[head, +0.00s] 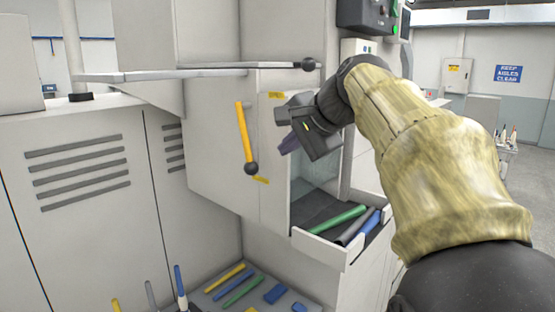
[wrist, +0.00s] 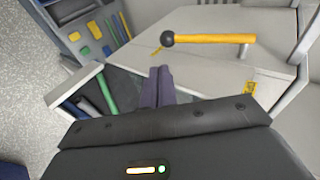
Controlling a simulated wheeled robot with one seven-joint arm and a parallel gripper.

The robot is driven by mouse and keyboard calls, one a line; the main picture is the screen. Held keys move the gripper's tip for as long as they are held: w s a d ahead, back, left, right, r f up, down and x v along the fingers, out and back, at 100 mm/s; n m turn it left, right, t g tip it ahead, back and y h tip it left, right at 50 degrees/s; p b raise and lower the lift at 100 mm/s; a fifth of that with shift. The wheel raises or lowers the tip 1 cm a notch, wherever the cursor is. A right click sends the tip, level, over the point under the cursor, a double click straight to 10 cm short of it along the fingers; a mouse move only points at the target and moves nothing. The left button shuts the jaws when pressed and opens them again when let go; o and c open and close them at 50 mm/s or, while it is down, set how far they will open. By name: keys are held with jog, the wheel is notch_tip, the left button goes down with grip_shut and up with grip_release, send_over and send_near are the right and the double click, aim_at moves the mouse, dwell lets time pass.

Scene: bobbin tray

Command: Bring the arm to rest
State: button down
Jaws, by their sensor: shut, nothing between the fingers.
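My gripper (head: 289,146) is at the end of my sleeved arm, raised in front of the grey machine, above and a little left of the open tray. In the wrist view its two dark fingers (wrist: 157,84) are together with nothing between them. The yellow lever (head: 245,133) with a black knob hangs on the machine's front, left of my gripper and apart from it. The same lever (wrist: 215,39) shows across the top of the wrist view.
An open tray (head: 318,247) below my gripper holds green, grey and blue rods. A lower board (head: 215,298) bears several coloured pieces. A horizontal bar with a black knob (head: 308,64) juts out just above my gripper. Open floor (head: 535,190) lies at the right.

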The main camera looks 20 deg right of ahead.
jog(key=shift+v, duration=0.95)
jog(key=a+f+n+g+h, duration=0.25)
jog(key=f+n+g, duration=0.2)
jog(key=f, duration=1.95)
jog(key=s+a+f+n+g, duration=0.1)
jog(key=s+a+f+n, duration=0.1)
jog(key=s+f+n, duration=0.2)
jog(key=s+a+f+n+g, duration=0.1)
jog(key=s+a+f+n, duration=0.2)
jog(key=s+f, duration=0.7)
notch_tip(320, 180, down, 5)
jog(key=shift+f+n+g+h, duration=0.25)
jog(key=shift+n+g+h, duration=0.1)
jog(key=shift+n, duration=0.4)
